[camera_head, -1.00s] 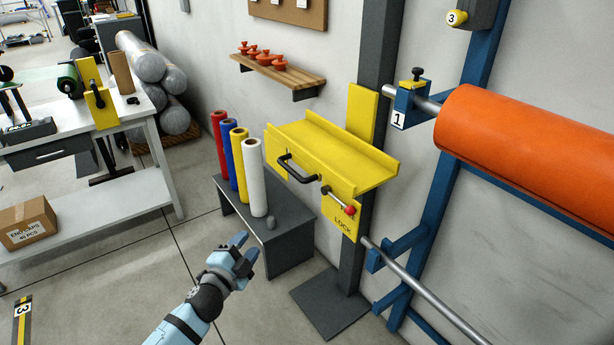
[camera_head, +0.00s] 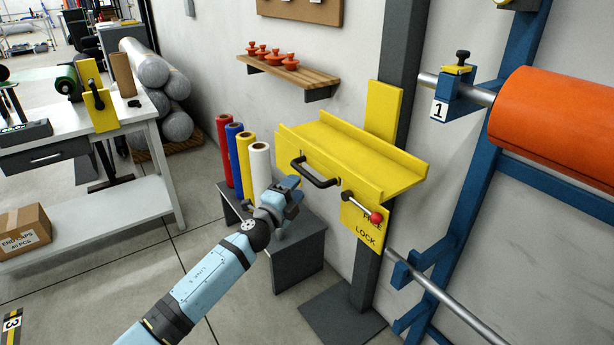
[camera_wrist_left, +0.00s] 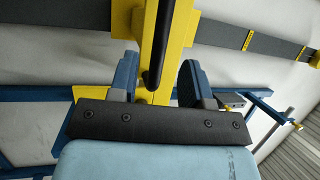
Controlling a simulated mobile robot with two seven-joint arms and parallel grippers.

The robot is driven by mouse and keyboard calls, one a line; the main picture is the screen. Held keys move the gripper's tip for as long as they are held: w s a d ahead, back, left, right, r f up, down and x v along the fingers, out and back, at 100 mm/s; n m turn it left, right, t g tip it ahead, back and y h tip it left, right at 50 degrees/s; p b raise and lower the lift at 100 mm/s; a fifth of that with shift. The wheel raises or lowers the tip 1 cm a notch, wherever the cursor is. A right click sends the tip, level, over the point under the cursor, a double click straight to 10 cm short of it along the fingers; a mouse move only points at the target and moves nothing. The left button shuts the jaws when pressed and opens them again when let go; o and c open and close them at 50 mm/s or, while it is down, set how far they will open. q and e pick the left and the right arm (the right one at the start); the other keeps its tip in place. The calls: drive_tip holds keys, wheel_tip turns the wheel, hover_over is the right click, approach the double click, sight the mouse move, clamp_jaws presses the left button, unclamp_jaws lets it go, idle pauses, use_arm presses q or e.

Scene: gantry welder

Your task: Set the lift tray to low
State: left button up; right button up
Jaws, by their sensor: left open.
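The yellow lift tray (camera_head: 350,150) is mounted on a dark grey post (camera_head: 401,60). A black handle (camera_head: 314,177) sticks out of its front face. Below it is a yellow plate (camera_head: 364,226) marked LOCK, with a lever ending in a red knob (camera_head: 375,217). My left gripper (camera_head: 292,190) is open and empty, just left of and slightly below the handle. In the left wrist view, the black handle (camera_wrist_left: 157,50) shows beyond and between the two fingers (camera_wrist_left: 155,85), apparently apart from them. My right gripper is not in view.
A grey stool (camera_head: 298,250) with red, blue, yellow and white rolls stands below and behind my left gripper. A blue rack (camera_head: 470,200) with an orange roll (camera_head: 560,115) is at the right. A wooden shelf (camera_head: 290,70) hangs on the wall above.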

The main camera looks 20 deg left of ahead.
sight(307, 172)
use_arm(q)
drive_tip(key=x, duration=0.6)
drive_tip(key=shift+w+b, duration=0.2)
drive_tip(key=shift+b, duration=0.2)
drive_tip(key=shift+c, duration=0.2)
drive_tip(key=shift+f, duration=0.1)
clamp_jaws()
